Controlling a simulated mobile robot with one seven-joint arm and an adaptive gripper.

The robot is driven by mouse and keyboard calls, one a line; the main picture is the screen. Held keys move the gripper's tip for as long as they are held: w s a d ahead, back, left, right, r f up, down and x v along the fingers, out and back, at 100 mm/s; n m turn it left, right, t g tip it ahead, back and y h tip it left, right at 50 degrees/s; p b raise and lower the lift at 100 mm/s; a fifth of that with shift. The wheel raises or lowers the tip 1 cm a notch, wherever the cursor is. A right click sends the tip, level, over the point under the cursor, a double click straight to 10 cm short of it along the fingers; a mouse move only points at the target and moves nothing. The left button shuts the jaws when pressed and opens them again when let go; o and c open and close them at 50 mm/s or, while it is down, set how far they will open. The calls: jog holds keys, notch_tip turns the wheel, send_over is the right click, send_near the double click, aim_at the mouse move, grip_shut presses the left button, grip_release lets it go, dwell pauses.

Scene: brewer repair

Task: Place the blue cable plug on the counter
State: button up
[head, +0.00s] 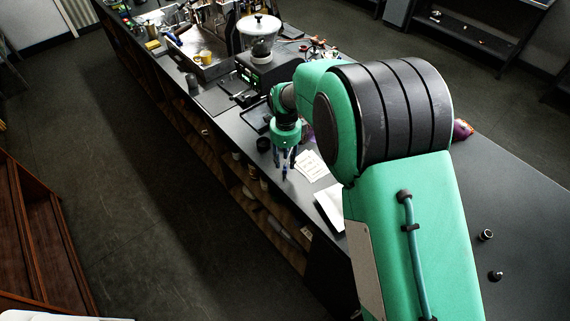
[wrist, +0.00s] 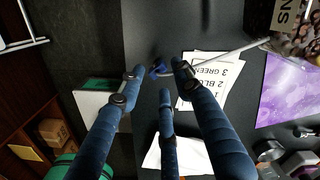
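In the wrist view, the blue cable plug (wrist: 157,69) lies between and just beyond my fingertips, over the dark counter (wrist: 155,25) near its left edge. A light grey cable (wrist: 235,49) runs from the plug side off to the upper right, partly hidden by my right finger. My gripper (wrist: 158,80) has three blue fingers, spread apart, with no finger clearly pressing on the plug. In the head view, my gripper (head: 285,172) points down beside the counter's front edge. I cannot tell whether the plug touches the counter.
Printed white cards (wrist: 212,75) lie right of the plug, and a white sheet (wrist: 180,155) lies nearer. A purple packet (wrist: 290,95) is farther right. In the head view, a coffee grinder (head: 259,38) stands beyond my gripper. Open shelves with items sit below the counter edge.

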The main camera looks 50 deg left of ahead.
aim_at(286, 167)
notch_tip(286, 167, up, 8)
jog(key=shift+r, duration=0.15)
dwell(0.3)
dwell(0.5)
jog(key=shift+d, duration=0.1)
dwell(0.3)
